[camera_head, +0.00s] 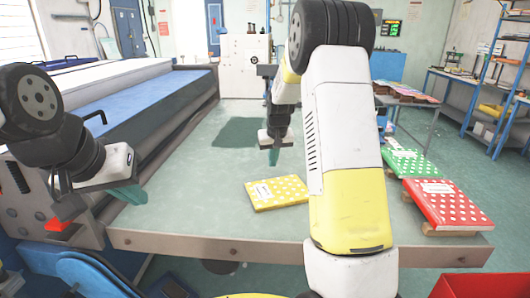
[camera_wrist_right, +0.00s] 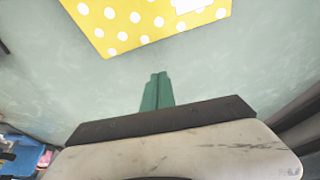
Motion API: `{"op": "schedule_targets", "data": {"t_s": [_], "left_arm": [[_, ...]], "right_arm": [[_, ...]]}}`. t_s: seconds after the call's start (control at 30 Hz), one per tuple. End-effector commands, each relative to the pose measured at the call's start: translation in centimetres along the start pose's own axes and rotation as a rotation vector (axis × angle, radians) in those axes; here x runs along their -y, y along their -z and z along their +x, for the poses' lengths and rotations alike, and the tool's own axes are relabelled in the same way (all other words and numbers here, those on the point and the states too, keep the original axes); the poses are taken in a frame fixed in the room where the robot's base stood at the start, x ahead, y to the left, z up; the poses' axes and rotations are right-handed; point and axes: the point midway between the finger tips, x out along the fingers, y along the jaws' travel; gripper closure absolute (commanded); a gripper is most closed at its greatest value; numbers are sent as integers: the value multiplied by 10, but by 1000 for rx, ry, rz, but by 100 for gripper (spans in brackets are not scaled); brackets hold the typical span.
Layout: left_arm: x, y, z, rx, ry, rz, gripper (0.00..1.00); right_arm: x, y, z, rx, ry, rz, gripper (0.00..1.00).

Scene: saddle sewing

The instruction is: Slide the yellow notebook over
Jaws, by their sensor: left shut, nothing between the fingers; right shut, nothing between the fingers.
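The yellow notebook (camera_head: 276,193) with white dots lies flat on the grey-green table (camera_head: 190,205), left of my right forearm. It also shows at the top of the right wrist view (camera_wrist_right: 140,22), cut off by the picture's edge. My right gripper (camera_head: 273,157) is shut and empty, a little beyond the notebook in the head view. Its green fingertips (camera_wrist_right: 157,90) are together and apart from the notebook in the right wrist view. My left gripper (camera_head: 130,196) is shut and empty over the table's left side, away from the notebook.
A green dotted notebook (camera_head: 412,163) and a red dotted notebook (camera_head: 447,203) lie along the table's right side. A long machine with a blue bed (camera_head: 130,97) borders the left. The table's middle is clear.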

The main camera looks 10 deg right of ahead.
Motion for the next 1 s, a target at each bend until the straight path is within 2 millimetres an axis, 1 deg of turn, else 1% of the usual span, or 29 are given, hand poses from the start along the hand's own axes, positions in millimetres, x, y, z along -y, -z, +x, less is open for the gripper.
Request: {"op": "schedule_targets", "data": {"t_s": [0.03, 0.1, 0.17, 0.2, 0.3, 0.43, 0.57, 0.87, 1.0], "left_arm": [[0, 0, 0, 0, 0, 0, 100], [0, 0, 0, 0, 0, -1, 100], [0, 0, 0, 0, 0, -1, 100], [0, 0, 0, 0, 0, -1, 100], [0, 0, 0, 0, 0, -1, 100], [0, 0, 0, 0, 0, -1, 100], [0, 0, 0, 0, -1, -1, 100], [0, 0, 0, 0, -1, -1, 100], [0, 0, 0, 0, 0, -1, 100]], "right_arm": [[0, -1, 13, 4, -1, 1, 100], [-1, -1, 27, 3, -1, 1, 100], [0, -2, 34, 1, 0, 1, 100], [0, -10, 27, -2, 1, 1, 100], [0, -24, 22, -1, 1, 0, 100], [0, -34, 19, -1, 1, 0, 100], [0, -38, 18, -1, 0, 0, 100], [0, -38, 18, -1, 0, 0, 100], [0, -44, 15, -1, 1, 1, 100]]}}
